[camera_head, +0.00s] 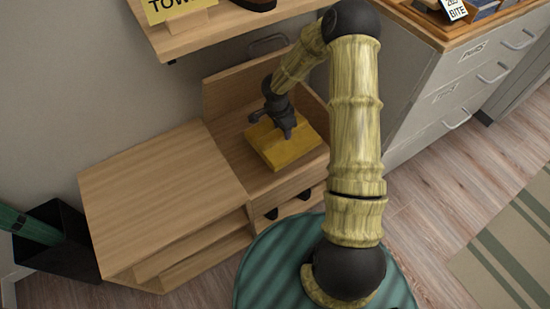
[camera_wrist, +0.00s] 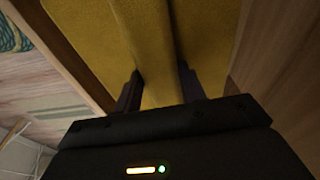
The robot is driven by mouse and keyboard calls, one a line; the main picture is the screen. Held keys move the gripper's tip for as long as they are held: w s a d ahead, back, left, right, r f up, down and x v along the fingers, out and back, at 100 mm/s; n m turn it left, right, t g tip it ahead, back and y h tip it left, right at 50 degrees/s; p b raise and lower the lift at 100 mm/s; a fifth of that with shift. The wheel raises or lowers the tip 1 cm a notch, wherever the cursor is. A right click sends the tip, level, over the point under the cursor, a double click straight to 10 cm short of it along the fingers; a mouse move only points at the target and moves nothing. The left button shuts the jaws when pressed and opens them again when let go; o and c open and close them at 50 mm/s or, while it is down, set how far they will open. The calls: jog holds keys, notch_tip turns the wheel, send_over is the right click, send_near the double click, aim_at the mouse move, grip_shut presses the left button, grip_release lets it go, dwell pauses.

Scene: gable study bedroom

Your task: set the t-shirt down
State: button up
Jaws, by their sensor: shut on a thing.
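The t-shirt is a folded yellow cloth (camera_head: 290,147) in the head view, lying flat in a wooden compartment with raised sides. My gripper (camera_head: 287,130) reaches down onto its top from above. In the wrist view, the yellow t-shirt (camera_wrist: 210,35) fills the upper middle, and my gripper (camera_wrist: 160,90) is shut on a raised fold of it between two dark fingers. The cloth appears to be at the compartment's floor, but I cannot tell whether its whole underside touches.
The wooden unit's flat top (camera_head: 160,185) is bare, left of the compartment. A shelf (camera_head: 225,28) with a yellow sign overhangs behind. A white drawer cabinet (camera_head: 450,95) stands at right. A black bin (camera_head: 65,250) stands at far left.

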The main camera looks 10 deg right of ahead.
aim_at(280, 142)
jog(key=shift+w+a+f+m+b, duration=0.1)
jog(key=shift+w+f+m+b, duration=0.1)
jog(key=shift+f+b, duration=0.3)
jog(key=shift+w+a+f+m+b, duration=0.1)
jog(key=shift+w+f+b, duration=0.1)
jog(key=shift+f, duration=0.45)
jog(key=shift+r, duration=0.1)
jog(key=shift+f+b, duration=1.8)
jog(key=shift+f, duration=1.35)
jog(key=shift+f, duration=0.1)
notch_tip(280, 142, down, 3)
jog(key=shift+a+f+b, duration=0.1)
jog(key=shift+f+b, duration=0.05)
jog(key=shift+b, duration=1.05)
jog(key=shift+f, duration=0.1)
jog(key=shift+f, duration=0.6)
